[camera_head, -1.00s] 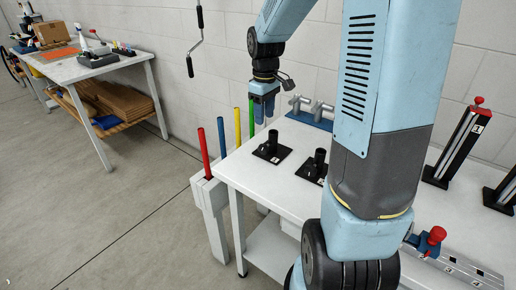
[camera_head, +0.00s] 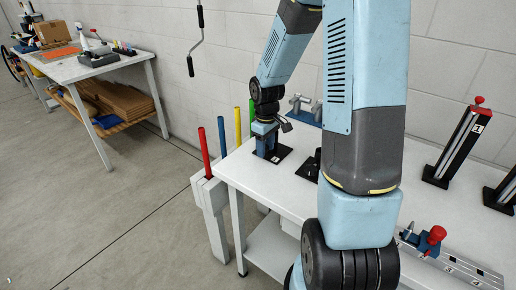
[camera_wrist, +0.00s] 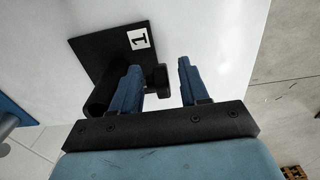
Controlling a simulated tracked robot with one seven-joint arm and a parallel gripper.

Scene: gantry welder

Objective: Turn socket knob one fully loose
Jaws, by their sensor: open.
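Socket one is a black tube (camera_wrist: 97,102) on a square black base plate (camera_wrist: 95,50) with a white label "1" in the wrist view. Its black knob (camera_wrist: 158,78) sticks out from the side of the tube. My gripper (camera_wrist: 158,65) is open, with one blue finger on each side of the knob. The knob looks closer to the left finger; I cannot tell whether they touch. In the head view my gripper (camera_head: 265,143) is down at the plate (camera_head: 283,154) and hides most of the tube and the knob.
A second black socket (camera_head: 309,168) stands to the right, partly behind my arm. Red (camera_head: 204,152), blue (camera_head: 222,137) and yellow (camera_head: 238,127) rods stand upright off the table's left end. Grey fittings on a blue base (camera_head: 303,113) sit behind. The white tabletop (camera_head: 245,175) in front is clear.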

